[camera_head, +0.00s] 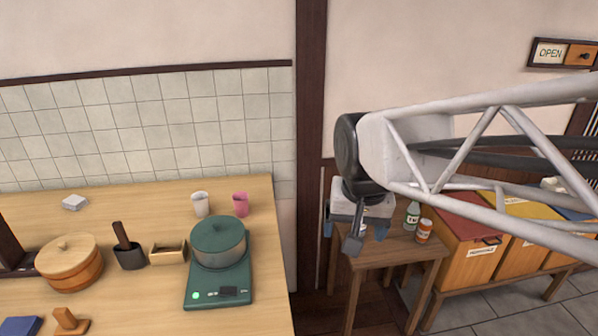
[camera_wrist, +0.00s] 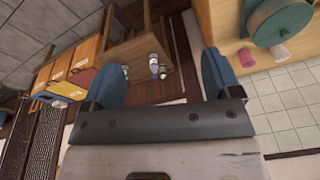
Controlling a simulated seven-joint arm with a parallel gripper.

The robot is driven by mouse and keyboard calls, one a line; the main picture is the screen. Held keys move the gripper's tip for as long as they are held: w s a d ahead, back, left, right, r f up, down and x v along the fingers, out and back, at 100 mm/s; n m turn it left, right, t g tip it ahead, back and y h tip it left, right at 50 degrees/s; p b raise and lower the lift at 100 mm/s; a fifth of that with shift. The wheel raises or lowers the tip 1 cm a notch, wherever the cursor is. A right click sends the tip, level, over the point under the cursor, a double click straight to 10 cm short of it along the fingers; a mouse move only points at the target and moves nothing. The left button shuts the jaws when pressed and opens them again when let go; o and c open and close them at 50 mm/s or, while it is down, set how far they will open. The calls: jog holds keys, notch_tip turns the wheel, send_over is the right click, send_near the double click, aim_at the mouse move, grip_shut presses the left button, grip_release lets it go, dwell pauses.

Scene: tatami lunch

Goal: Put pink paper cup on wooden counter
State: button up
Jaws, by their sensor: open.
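The pink paper cup (camera_head: 240,204) stands upright on the wooden counter (camera_head: 150,205), close to its back right corner. A white cup (camera_head: 201,203) stands just left of it. In the wrist view the pink cup (camera_wrist: 280,52) shows at the upper right, next to the counter edge (camera_wrist: 225,45). My gripper (camera_head: 343,240) is to the right of the counter, over the small wooden table. Its blue-tipped fingers (camera_wrist: 170,82) are spread apart with nothing between them. It is well apart from the pink cup.
A green scale (camera_head: 200,292) bearing a teal pot (camera_head: 219,242) stands in front of the cups. A dark wooden post (camera_head: 311,130) rises between counter and small table (camera_head: 395,250). Two bottles (camera_head: 412,214) (camera_head: 424,231) stand on that table. Coloured bins (camera_head: 480,245) are at the right.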

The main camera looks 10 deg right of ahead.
jog(key=s+d+f+n, duration=0.1)
jog(key=s+f+n, duration=0.1)
jog(key=s, duration=0.6)
jog(key=shift+s+d+f+n, duration=0.3)
jog(key=shift+f, duration=0.25)
jog(key=c, duration=0.3)
jog(key=shift+c, duration=0.2)
jog(key=shift+w, duration=0.15)
